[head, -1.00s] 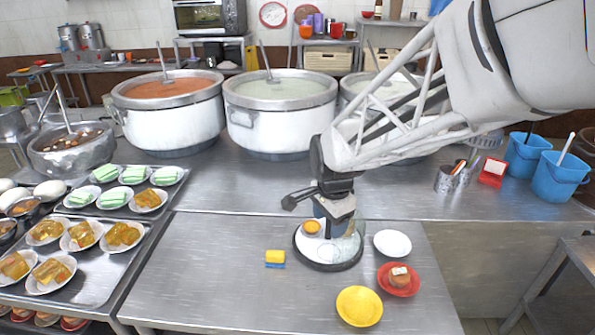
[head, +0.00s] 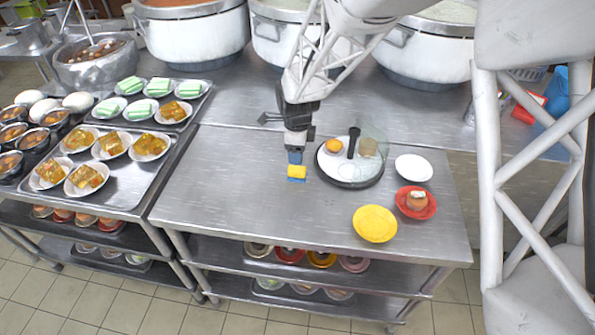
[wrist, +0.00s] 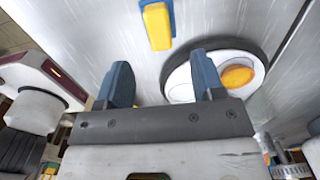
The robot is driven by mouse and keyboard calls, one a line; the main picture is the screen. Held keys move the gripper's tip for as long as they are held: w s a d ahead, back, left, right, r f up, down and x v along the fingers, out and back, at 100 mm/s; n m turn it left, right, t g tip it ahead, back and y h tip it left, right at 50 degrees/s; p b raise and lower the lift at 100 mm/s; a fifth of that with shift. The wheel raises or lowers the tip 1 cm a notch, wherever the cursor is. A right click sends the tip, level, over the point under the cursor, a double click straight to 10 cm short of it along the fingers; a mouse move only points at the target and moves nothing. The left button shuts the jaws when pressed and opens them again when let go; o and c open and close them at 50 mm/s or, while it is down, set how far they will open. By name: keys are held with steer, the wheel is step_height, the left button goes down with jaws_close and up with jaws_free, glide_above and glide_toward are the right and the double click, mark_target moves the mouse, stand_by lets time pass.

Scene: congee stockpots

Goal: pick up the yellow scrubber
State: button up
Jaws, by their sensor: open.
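The yellow scrubber (head: 297,172) lies on the steel table, with a thin blue layer along its underside. In the wrist view it (wrist: 157,26) sits beyond the fingertips, near the top centre. My gripper (head: 295,156) hangs just behind and above the scrubber in the head view, partly overlapping its upper edge. In the wrist view my gripper (wrist: 164,80) shows two blue fingers spread apart with nothing between them. I cannot tell the exact height of the fingertips above the table.
A round dark-rimmed tray (head: 348,184) with a clear cover and an orange item stands just right of the gripper. A white plate (head: 413,168), a red dish (head: 416,212) and a yellow plate (head: 375,224) lie farther right. The table left and in front of the scrubber is clear.

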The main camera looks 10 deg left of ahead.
mark_target(297, 168)
steer(key=shift+f, duration=0.1)
steer(key=shift+f, duration=1.2)
steer(key=shift+f, duration=0.1)
steer(key=shift+a+f, duration=0.1)
steer(key=shift+f, duration=2.4)
steer(key=shift+c, duration=0.4)
steer(key=c, duration=1)
steer(key=shift+r, duration=0.1)
